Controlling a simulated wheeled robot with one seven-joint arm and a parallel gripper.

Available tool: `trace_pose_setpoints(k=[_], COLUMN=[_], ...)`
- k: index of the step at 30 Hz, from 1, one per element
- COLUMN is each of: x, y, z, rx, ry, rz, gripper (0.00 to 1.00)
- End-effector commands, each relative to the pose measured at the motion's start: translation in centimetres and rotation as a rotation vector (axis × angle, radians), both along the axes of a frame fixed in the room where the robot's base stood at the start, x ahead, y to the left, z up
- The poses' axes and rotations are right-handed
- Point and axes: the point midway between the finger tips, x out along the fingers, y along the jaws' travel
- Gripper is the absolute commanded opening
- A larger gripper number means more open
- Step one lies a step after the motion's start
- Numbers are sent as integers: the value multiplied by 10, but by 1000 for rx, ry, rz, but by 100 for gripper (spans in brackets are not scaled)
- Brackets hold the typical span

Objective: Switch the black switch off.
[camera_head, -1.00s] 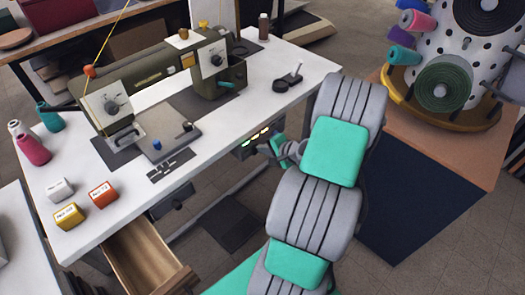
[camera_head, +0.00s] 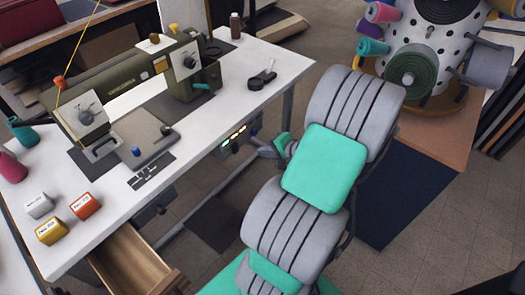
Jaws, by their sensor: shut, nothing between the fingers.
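A dark control box (camera_head: 241,134) with a row of small lit lights hangs under the front edge of the white sewing table. The black switch cannot be made out clearly; the box's front is small in the picture. My gripper (camera_head: 262,150) is at the right end of this box, close to it, below the table edge. It is shut with nothing held. Its fingertips are small and partly lost against the dark box, so I cannot tell whether they touch it. My grey and green arm covers the area to the right.
The white table (camera_head: 215,125) carries an olive sewing machine (camera_head: 125,85) and several small boxes. A wooden drawer (camera_head: 130,262) stands open at the lower left. Floor shows below the table.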

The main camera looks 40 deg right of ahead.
Motion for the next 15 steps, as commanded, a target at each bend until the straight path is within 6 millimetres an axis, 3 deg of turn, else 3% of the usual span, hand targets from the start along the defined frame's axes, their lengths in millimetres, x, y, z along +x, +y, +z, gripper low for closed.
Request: trace_pose_setpoints(k=[3, 7, 12, 14, 15], x=[3, 12, 20, 13, 7], y=[0, -11, -27, -24, -17], z=[-20, -29, -8, 13, 6], rx=[-12, -108, -271, -230, -154], ry=[-2, -23, -34, 16, 58], rz=[7, 25, 65, 61, 49], gripper=[0, 0, 0, 0, 0])
